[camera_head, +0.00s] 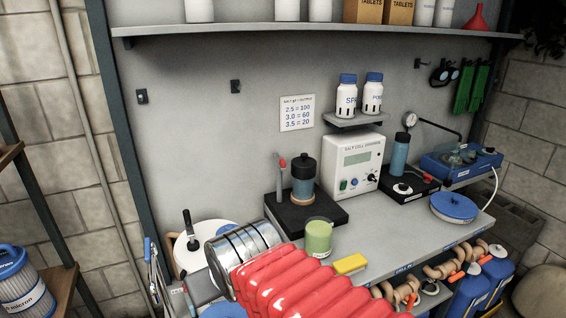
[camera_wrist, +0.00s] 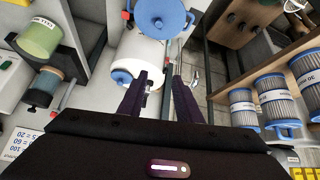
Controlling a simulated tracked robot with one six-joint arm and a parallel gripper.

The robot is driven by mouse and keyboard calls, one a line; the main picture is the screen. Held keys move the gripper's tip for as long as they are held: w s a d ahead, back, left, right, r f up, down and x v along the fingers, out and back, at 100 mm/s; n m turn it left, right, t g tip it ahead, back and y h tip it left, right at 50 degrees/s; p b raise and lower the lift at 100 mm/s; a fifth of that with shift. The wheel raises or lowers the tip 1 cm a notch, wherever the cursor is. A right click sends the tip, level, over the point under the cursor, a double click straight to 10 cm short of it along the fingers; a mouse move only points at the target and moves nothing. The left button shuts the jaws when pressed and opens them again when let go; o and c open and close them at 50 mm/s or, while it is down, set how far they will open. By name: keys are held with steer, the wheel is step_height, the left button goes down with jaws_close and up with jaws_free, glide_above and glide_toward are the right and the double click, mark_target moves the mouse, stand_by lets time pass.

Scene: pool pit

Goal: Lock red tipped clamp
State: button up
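In the wrist view, a small red tip (camera_wrist: 126,15) shows at the left side of a blue-lidded vessel (camera_wrist: 160,17) at the top. A blue handle end sits on the vessel's right side. The clamp's full shape and whether it is locked cannot be made out. In the head view, another red-tipped upright lever (camera_head: 281,164) stands on a black block beside a dark-capped cylinder. My gripper (camera_wrist: 161,78) is open and empty, its dark fingers apart and pointing toward the blue-lidded vessel. Its fingertips are not clear in the head view, where my red sleeve covers the bench front.
A white container (camera_wrist: 138,60) lies close under my left finger. A green jar (camera_wrist: 40,38) stands left. Blue-ended filters (camera_wrist: 283,105) stand right. In the head view, a yellow block (camera_head: 350,264) and a white meter (camera_head: 353,163) occupy the bench.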

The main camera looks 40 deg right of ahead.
steer(key=w+d+m+t+h, duration=0.2)
steer(key=w+d, duration=0.6)
steer(key=m+t+h, duration=0.2)
steer(key=t+h, duration=0.3)
steer(key=t, duration=0.2)
glide_toward(284, 164)
steer(key=shift+v, duration=1.05)
steer(key=shift+r, duration=0.15)
steer(key=shift+w, duration=0.1)
steer(key=x, duration=1.3)
steer(key=shift+w+d, duration=0.1)
steer(key=shift+w, duration=0.25)
steer(key=shift+c, duration=0.2)
jaws_close()
